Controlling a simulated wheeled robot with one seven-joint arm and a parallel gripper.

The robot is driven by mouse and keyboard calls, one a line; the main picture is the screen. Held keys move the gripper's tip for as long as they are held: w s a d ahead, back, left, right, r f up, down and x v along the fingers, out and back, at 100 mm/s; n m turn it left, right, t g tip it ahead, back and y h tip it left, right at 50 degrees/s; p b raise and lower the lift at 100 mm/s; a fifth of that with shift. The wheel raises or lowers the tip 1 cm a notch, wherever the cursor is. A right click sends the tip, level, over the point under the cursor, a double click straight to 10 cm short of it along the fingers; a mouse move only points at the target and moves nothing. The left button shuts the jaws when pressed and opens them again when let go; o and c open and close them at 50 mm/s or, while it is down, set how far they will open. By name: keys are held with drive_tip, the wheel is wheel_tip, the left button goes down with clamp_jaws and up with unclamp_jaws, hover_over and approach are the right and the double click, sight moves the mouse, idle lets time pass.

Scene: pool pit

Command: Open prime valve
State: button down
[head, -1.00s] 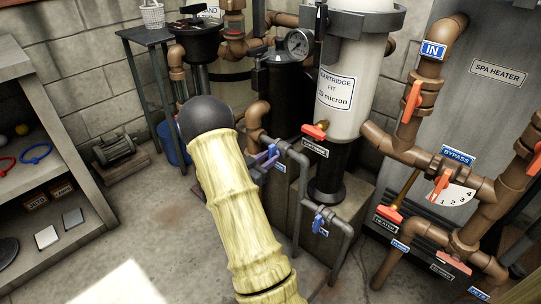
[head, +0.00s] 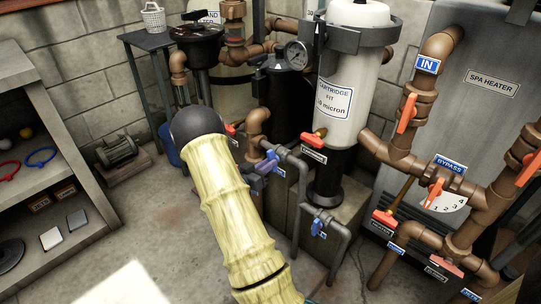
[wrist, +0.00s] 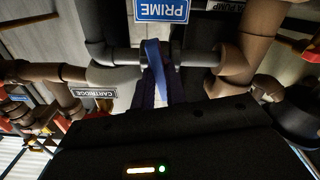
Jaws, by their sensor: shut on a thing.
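The prime valve has a blue lever handle (wrist: 156,68) on a grey pipe, beside the upside-down blue PRIME label (wrist: 162,10) in the wrist view. My gripper (wrist: 152,92) has its dark fingers around this handle and is shut on it. In the head view a blue-purple handle (head: 267,162) shows on the grey pipe just right of my yellow arm link, with a small blue label below it. The wrist view does not clearly show how far the valve is turned.
A second blue valve (head: 319,226) sits lower on the grey pipe. Brown heater pipes (head: 405,150) fill the right. A shelf (head: 75,170) and motor (head: 118,150) are left; floor between is clear.

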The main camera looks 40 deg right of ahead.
drive_tip(key=n+p, duration=1.2)
drive_tip(key=n, duration=0.3)
drive_tip(key=shift+n, duration=0.4)
drive_tip(key=c, duration=1.3)
unclamp_jaws()
drive_tip(key=shift+a, duration=0.1)
drive_tip(key=shift+s+a+p, duration=0.15)
drive_tip(key=shift+a+p, duration=0.15)
drive_tip(key=shift+a, duration=1.4)
drive_tip(key=shift+s+a+p, duration=0.1)
drive_tip(key=shift+a+p, duration=0.2)
drive_tip(key=shift+a, duration=1.4)
